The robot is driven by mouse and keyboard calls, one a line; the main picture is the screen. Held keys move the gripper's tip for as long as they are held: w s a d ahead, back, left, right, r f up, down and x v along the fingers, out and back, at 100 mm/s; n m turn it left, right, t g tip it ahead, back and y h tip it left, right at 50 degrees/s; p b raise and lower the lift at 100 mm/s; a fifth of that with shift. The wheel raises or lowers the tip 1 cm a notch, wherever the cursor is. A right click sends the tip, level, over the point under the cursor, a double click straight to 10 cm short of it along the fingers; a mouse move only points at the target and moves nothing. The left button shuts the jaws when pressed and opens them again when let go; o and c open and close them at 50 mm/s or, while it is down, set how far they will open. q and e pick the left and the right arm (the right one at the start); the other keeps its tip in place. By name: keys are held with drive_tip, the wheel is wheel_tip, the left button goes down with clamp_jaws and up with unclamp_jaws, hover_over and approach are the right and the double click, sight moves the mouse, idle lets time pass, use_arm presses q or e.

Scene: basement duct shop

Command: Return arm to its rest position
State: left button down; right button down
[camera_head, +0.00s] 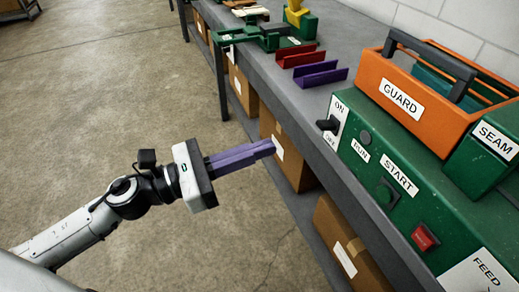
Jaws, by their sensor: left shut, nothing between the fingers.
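My left arm comes in from the lower left of the head view. My left gripper (268,148) has purple fingers that are shut together with nothing between them. It hangs over the floor, just off the front edge of the bench, and looks apart from the things on it. My right gripper is out of view.
The grey bench (262,72) runs along the right. It carries a green machine (400,222) with switches, an orange guard (428,112), red (300,56) and purple (322,74) channels, and a green tool (262,38). Boxes (352,248) sit below.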

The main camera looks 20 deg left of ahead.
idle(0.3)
use_arm(q)
drive_tip(key=a+f+n+t+y, duration=0.1)
drive_tip(key=a+f+n+y, duration=0.35)
drive_tip(key=n, duration=0.75)
drive_tip(key=a+f+n+t+y, duration=0.15)
drive_tip(key=f+n+y, duration=0.35)
drive_tip(key=f+n, duration=0.65)
drive_tip(key=s+d+f+n+g+y, duration=0.1)
drive_tip(key=s+d+f+n+g, duration=0.1)
drive_tip(key=s+f+n, duration=0.5)
drive_tip(key=s+d+f+n+g+y, duration=0.1)
drive_tip(key=s+d+f+n+g, duration=0.1)
drive_tip(key=s+f+n+g, duration=0.2)
drive_tip(key=s+f+n, duration=0.3)
drive_tip(key=f+n, duration=0.4)
drive_tip(key=n, duration=0.2)
drive_tip(key=shift+s+g, duration=0.35)
